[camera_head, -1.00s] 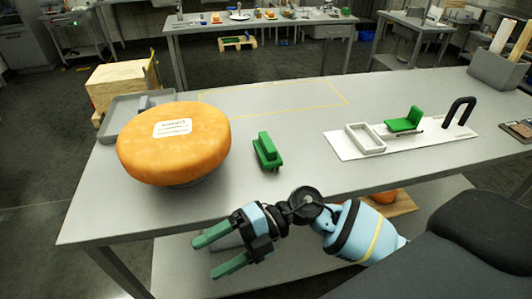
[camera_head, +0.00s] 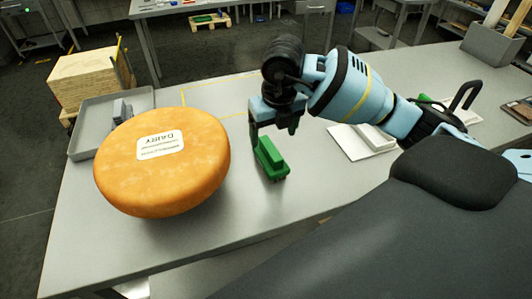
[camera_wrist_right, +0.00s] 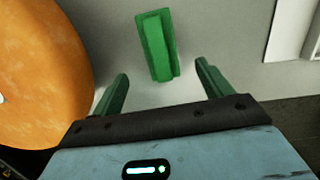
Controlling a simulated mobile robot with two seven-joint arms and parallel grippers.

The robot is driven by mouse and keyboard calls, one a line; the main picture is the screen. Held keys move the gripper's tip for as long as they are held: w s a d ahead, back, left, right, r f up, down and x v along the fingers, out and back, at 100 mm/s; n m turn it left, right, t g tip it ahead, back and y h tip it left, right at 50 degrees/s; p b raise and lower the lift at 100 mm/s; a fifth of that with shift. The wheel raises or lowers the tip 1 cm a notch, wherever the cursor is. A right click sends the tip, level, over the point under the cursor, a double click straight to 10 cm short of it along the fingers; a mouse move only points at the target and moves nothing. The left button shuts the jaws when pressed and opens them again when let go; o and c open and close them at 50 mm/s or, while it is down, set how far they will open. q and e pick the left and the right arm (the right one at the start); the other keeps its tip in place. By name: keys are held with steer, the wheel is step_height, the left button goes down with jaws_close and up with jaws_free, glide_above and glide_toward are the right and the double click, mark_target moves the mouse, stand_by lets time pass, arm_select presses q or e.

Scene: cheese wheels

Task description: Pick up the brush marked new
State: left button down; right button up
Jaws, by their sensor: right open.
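A green brush (camera_head: 270,160) lies on the grey table, to the right of the orange cheese wheel. No marking on it is readable. My right gripper (camera_head: 270,130) points down over the brush, with its arm coming from the right. In the right wrist view the brush (camera_wrist_right: 158,45) shows just beyond and between the two open green fingers (camera_wrist_right: 161,72), not touching them. A bit of another green thing (camera_head: 425,98) shows behind my right arm, mostly hidden. My left gripper is not in view.
The large orange cheese wheel (camera_head: 160,175) stands close to the left of the brush; it also shows in the right wrist view (camera_wrist_right: 40,75). A grey tray (camera_head: 88,135) is behind it. A white board (camera_head: 350,148) lies to the right, partly behind my arm.

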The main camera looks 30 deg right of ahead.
mark_target(271, 148)
step_height(271, 148, down, 2)
steer(key=shift+w+f, duration=0.1)
steer(key=shift+f, duration=0.05)
steer(key=shift+w+d+f, duration=0.1)
steer(key=shift+w+f, duration=0.15)
steer(key=shift+f, duration=0.65)
steer(key=shift+w+f, duration=0.25)
steer(key=shift+f, duration=0.65)
steer(key=shift+w+d+f, duration=0.1)
steer(key=shift+w+f, duration=0.15)
steer(key=shift+f, duration=0.65)
steer(key=shift+c, duration=0.2)
steer(key=c, duration=1.1)
steer(key=shift+r, duration=0.1)
